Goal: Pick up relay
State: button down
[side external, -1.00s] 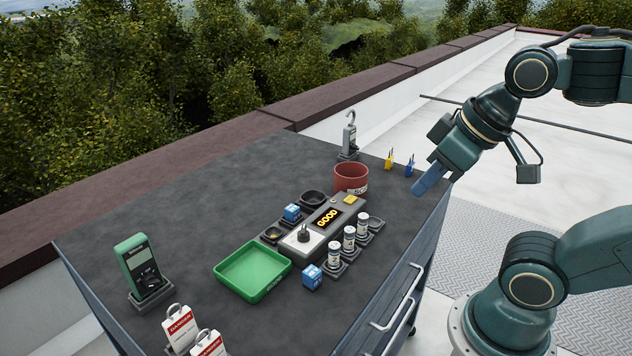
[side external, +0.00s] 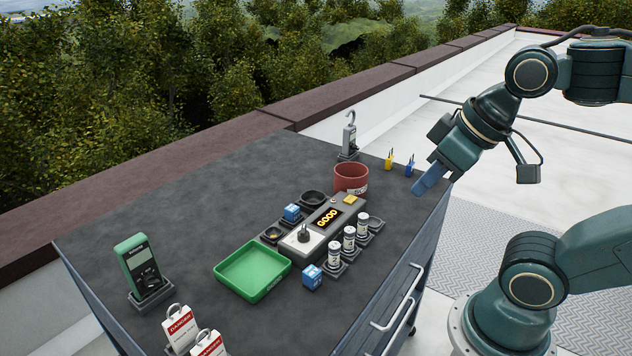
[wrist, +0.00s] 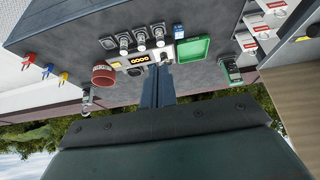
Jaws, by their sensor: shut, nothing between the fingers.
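One blue relay cube (side external: 311,277) with white markings sits on the bench near the front corner of the green tray. It also shows in the wrist view (wrist: 178,31). A second blue cube (side external: 292,213) sits on a dark holder behind the tester. The grey tester (side external: 347,214) shows a lit "GOOD" display. My gripper (side external: 428,181) is shut and empty, above the right end of the bench, well apart from both cubes. In the wrist view my shut fingers (wrist: 157,80) point toward the tester and hide the second cube's area.
The green tray (side external: 253,269) is left of the tester, with several small white-labelled canisters (side external: 349,238) in front. A red cup (side external: 351,177), clamp meter (side external: 349,136), multimeter (side external: 142,268) and danger tags (side external: 181,328) stand around. The bench's back left (side external: 180,210) is clear.

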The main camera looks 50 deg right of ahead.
jog(key=c, duration=1)
grip_release()
jog(key=shift+c, duration=0.2)
jog(key=shift+w+r, duration=0.1)
jog(key=w+r+n+g+y, duration=0.15)
jog(key=w+n, duration=0.25)
jog(key=w, duration=0.6)
jog(key=w+r+n+g+y, duration=0.15)
jog(key=w+n, duration=0.35)
jog(key=w, duration=0.5)
jog(key=w+d+f+n+g+y, duration=0.1)
jog(key=w+d+f+n+g, duration=0.1)
jog(key=w+d+f+n, duration=0.7)
jog(key=w+d+f, duration=0.4)
jog(key=shift+w+f+g, duration=0.2)
jog(key=shift+f+g, duration=0.1)
